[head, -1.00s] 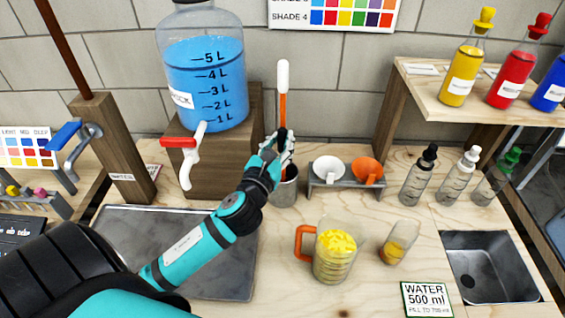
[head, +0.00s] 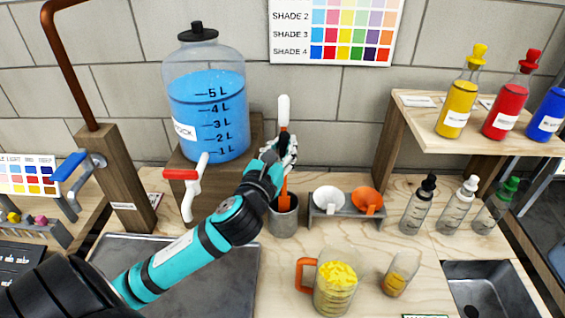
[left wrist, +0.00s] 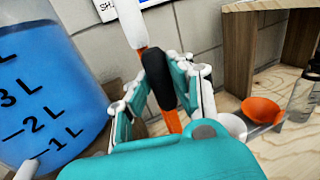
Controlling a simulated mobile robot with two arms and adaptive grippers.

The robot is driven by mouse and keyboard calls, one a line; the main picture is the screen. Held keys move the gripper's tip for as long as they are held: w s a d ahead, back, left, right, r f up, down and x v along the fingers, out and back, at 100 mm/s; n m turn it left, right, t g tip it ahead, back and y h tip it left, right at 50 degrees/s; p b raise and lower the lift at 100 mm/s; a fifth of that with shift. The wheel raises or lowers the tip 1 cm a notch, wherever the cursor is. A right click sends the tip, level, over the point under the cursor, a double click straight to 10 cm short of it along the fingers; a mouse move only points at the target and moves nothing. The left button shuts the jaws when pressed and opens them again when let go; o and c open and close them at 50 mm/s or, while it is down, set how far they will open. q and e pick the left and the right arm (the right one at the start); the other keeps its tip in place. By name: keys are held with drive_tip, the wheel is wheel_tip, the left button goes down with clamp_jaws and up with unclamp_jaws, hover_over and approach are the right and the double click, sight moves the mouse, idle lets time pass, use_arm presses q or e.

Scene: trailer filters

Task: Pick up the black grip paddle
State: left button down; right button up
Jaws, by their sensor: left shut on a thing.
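The paddle has a white tip (head: 284,106), an orange shaft (head: 284,190) and a black grip (left wrist: 158,79). My left gripper (head: 286,148) is shut on the black grip, with a finger on either side of it in the left wrist view (left wrist: 164,84). The white tip points up. The orange shaft runs down from my fingers to the grey metal cup (head: 284,224) on the bench; its lower end is hidden at the cup. My right gripper is in neither view now.
A jar of blue liquid (head: 208,120) with a red-handled tap (head: 182,175) stands close left. Right of the cup is a rack with a white scoop (head: 328,199) and an orange scoop (head: 367,201). A yellow-filled jug (head: 336,285) stands in front.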

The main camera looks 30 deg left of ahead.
sight(283, 136)
use_arm(q)
wheel_tip(283, 136, up, 4)
drive_tip(key=w+d+b, duration=0.1)
drive_tip(key=d+b, duration=0.1)
drive_tip(key=d, duration=1.7)
drive_tip(key=shift+d+f, duration=0.25)
drive_tip(key=shift+d, duration=0.1)
